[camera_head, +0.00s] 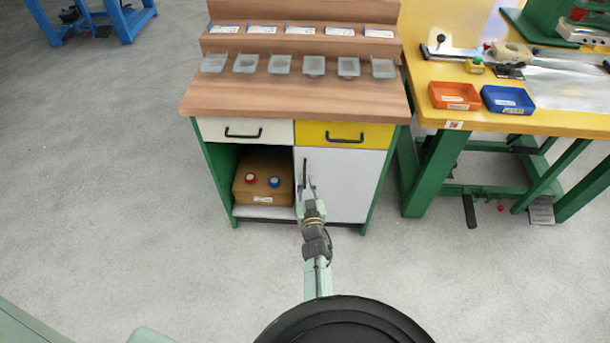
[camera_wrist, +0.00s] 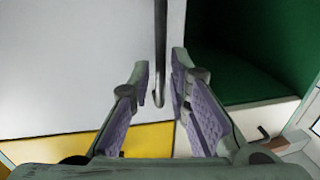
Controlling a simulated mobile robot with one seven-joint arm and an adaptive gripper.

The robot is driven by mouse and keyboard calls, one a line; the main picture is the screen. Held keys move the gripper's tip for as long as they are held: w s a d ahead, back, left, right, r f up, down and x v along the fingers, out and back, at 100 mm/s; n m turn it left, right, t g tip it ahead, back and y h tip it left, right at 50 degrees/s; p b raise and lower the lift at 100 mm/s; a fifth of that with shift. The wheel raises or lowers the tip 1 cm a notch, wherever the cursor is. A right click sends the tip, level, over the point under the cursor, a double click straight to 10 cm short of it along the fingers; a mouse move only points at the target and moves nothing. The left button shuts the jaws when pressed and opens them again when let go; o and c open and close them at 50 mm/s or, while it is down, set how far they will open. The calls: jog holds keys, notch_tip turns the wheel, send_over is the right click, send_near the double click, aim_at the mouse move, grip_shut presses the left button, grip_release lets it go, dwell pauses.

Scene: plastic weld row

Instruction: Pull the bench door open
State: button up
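The bench door (camera_head: 352,188) is white and sits below the yellow drawer on the right side of the bench. It looks shut. Its dark vertical bar handle (camera_head: 304,173) is near the door's left edge, beside the open shelf. My gripper (camera_head: 309,186) is at the handle, in front of the door. In the wrist view the door (camera_wrist: 75,65) fills the left, and the handle (camera_wrist: 161,45) runs down between the two fingers (camera_wrist: 160,82). The fingers are apart, with a small gap visible on each side of the handle.
A white drawer (camera_head: 245,131) and a yellow drawer (camera_head: 345,135) are above. The open shelf holds a cardboard box (camera_head: 264,193) with a red and a blue roll. Small clear trays (camera_head: 279,64) line the bench top. A yellow table (camera_head: 545,118) stands right. Floor in front is clear.

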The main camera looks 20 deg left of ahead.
jog(key=shift+x, duration=1.35)
grip_shut()
